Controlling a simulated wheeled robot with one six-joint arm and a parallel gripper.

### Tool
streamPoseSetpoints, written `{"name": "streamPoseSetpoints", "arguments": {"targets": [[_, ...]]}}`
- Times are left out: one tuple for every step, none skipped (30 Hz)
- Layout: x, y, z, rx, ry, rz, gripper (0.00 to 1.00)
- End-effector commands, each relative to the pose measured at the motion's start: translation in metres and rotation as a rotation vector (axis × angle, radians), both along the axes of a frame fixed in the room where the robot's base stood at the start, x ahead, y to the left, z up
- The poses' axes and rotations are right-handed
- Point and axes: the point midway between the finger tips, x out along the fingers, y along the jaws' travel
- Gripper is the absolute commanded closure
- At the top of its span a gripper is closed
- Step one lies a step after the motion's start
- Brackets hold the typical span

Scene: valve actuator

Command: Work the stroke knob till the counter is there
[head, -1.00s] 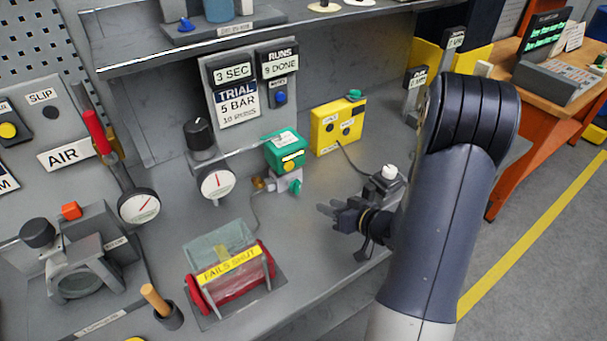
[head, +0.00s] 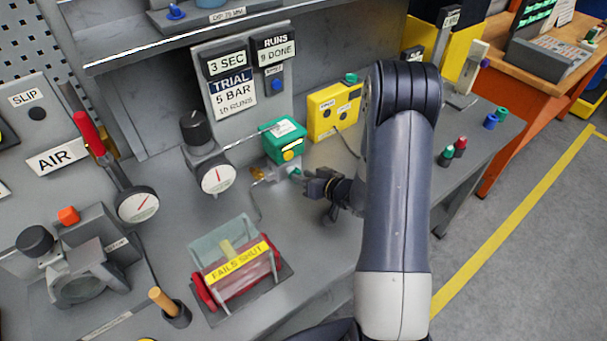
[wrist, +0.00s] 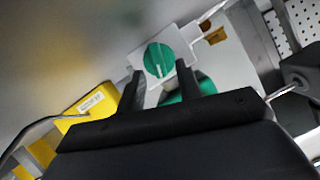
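A small round green knob (head: 294,173) with a pale line across it sits on a grey block below a green box (head: 284,141). The knob shows large in the wrist view (wrist: 158,60); I read no label on it. My gripper (head: 308,180) is just right of the knob in the head view. In the wrist view my gripper (wrist: 161,75) is open, its two black fingers apart with the knob between and just beyond their tips. I see no contact. The counter (head: 276,51) reads "RUNS 9 DONE". The trial card (head: 233,93) reads "5 BAR, 10 RUNS".
A yellow box (head: 334,108) with a cable stands right of the green box. A gauge (head: 216,176) is to its left. A clear-topped red part marked "FAILS SHUT" (head: 238,262) lies in front. Small coloured caps (head: 446,156) stand to the right of my arm.

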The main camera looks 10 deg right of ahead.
Motion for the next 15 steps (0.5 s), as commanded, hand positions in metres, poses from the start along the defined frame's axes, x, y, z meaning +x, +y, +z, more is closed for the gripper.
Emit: {"name": "streamPoseSetpoints", "arguments": {"targets": [[0.0027,0.0019,-0.0009,0.000,0.000,0.001,0.66],[0.0041,0.0023,-0.0015,0.000,0.000,0.000,0.66],[0.0052,0.0028,-0.0022,0.000,0.000,0.000,0.66],[0.0057,0.0031,-0.0026,0.000,0.000,-0.001,0.66],[0.0060,0.0033,-0.0029,0.000,0.001,-0.001,0.66],[0.0063,0.0034,-0.0030,0.001,0.000,-0.002,0.66],[0.0063,0.0034,-0.0031,0.000,-0.001,-0.001,0.66],[0.0062,0.0033,-0.0031,0.000,-0.001,-0.001,0.66],[0.0062,0.0033,-0.0030,0.000,-0.001,-0.001,0.66],[0.0062,0.0033,-0.0030,0.000,-0.001,-0.001,0.66],[0.0062,0.0033,-0.0030,0.000,-0.001,-0.001,0.66],[0.0060,0.0033,-0.0030,0.000,-0.001,-0.001,0.68],[0.0061,0.0033,-0.0029,0.000,-0.001,-0.001,0.70],[0.0061,0.0033,-0.0029,0.000,-0.001,-0.001,0.73],[0.0060,0.0033,-0.0029,0.000,-0.001,-0.001,0.76]]}}
